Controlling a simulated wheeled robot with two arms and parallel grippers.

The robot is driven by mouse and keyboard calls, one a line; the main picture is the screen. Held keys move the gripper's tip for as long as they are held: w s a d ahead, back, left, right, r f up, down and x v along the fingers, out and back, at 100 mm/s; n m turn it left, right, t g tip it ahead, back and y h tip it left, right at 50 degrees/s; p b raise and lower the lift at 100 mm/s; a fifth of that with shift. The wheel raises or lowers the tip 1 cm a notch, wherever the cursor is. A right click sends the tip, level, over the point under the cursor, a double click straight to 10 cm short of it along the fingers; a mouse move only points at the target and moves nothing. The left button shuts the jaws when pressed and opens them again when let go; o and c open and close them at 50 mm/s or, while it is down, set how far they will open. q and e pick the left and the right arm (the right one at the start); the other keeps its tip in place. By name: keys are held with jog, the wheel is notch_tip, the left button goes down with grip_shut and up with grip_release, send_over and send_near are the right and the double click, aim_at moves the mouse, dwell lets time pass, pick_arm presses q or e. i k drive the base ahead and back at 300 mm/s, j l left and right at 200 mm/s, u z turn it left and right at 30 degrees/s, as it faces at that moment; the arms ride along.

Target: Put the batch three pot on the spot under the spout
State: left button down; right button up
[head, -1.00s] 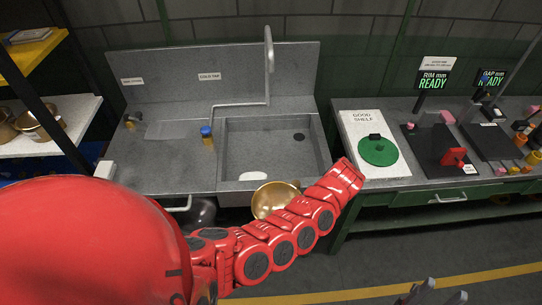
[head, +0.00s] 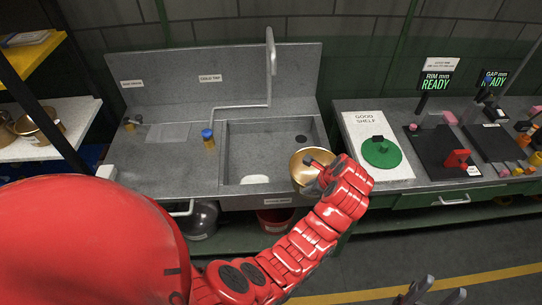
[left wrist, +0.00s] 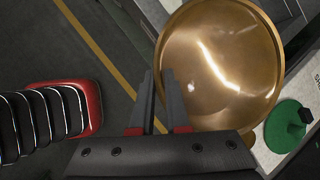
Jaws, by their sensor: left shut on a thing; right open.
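A brass-coloured round pot (head: 301,172) is held over the right front of the grey sink (head: 232,150). My left gripper (head: 322,168) is shut on the pot's right side. In the left wrist view the pot (left wrist: 220,60) lies beside the gripper's fingers (left wrist: 158,80); the exact grip point is hard to see. The tall spout (head: 269,55) rises at the back of the sink, with a pipe running to a blue-topped tap (head: 207,136). A white oval patch (head: 255,179) lies on the basin floor, left of the pot. My right gripper (head: 435,295) is open and empty at the bottom edge.
Right of the sink stands a white board marked GOOD SHELF (head: 362,128) with a green disc (head: 381,153). Gauges with READY screens (head: 436,81) stand further right. A red bucket (head: 275,218) is below the sink. More brass pots (head: 40,125) sit on the left shelf.

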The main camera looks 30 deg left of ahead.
aim_at(277, 164)
jog(key=i+j, duration=0.15)
jog(key=j, duration=0.25)
jog(key=i+j, duration=0.1)
jog(key=j, duration=0.3)
jog(key=i+j, duration=0.15)
jog(key=j, duration=0.25)
